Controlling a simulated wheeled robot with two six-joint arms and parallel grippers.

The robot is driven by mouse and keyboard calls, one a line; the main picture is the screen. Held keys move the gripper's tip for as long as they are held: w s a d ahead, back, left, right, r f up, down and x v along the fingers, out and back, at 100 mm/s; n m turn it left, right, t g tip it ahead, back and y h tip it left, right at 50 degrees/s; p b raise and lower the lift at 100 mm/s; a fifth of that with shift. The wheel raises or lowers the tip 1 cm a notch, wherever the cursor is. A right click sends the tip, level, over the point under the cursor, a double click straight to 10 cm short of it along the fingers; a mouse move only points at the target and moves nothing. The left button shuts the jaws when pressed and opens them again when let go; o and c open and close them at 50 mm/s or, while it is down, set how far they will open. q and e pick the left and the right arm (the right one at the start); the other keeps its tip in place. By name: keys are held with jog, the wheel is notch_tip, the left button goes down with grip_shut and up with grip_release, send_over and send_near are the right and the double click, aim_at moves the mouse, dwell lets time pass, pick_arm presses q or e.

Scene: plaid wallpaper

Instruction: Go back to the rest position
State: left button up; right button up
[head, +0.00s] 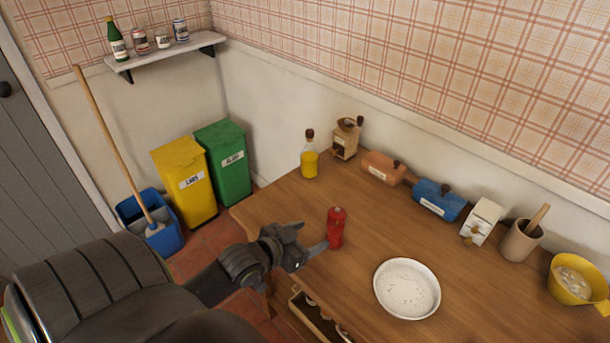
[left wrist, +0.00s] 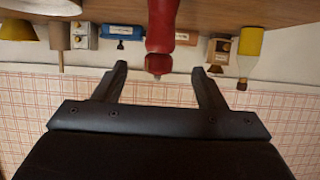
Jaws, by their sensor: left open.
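My left gripper (head: 306,251) is at the left side of the wooden table, close beside a red pepper mill (head: 336,228) that stands upright. In the left wrist view, which looks upside down, the two fingers of the left gripper (left wrist: 162,85) are spread apart. The red mill (left wrist: 161,35) shows there beyond the gap between the fingertips, and I cannot tell whether they touch it. Nothing is held. My right gripper is not in either view.
A white speckled bowl (head: 407,289) stands on the table (head: 300,215) right of the mill. An oil bottle (head: 309,158), a grinder (head: 346,139), canisters and a yellow colander (head: 575,284) line the wall. An open drawer (head: 318,320) is below the front edge. Bins (head: 224,163) stand at the back left.

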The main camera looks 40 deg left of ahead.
pick_arm(q)
jog(key=shift+s+r, duration=0.15)
jog(key=shift+s, duration=0.2)
dwell(0.3)
jog(key=s+d+f+n+g+y, duration=0.1)
jog(key=s+d+f+g, duration=0.3)
jog(key=s, duration=0.6)
jog(key=s+a+f+g+y, duration=0.1)
jog(key=s+g+y, duration=0.1)
jog(key=s+g, duration=0.55)
notch_tip(320, 180, down, 24)
jog(key=s+a, duration=0.1)
jog(key=s+d+f+h, duration=0.1)
jog(key=s+f, duration=1.4)
jog(key=f, duration=0.1)
jog(key=shift+s+f+g, duration=0.3)
jog(key=shift+f+g, duration=0.05)
jog(key=shift+f, duration=0.05)
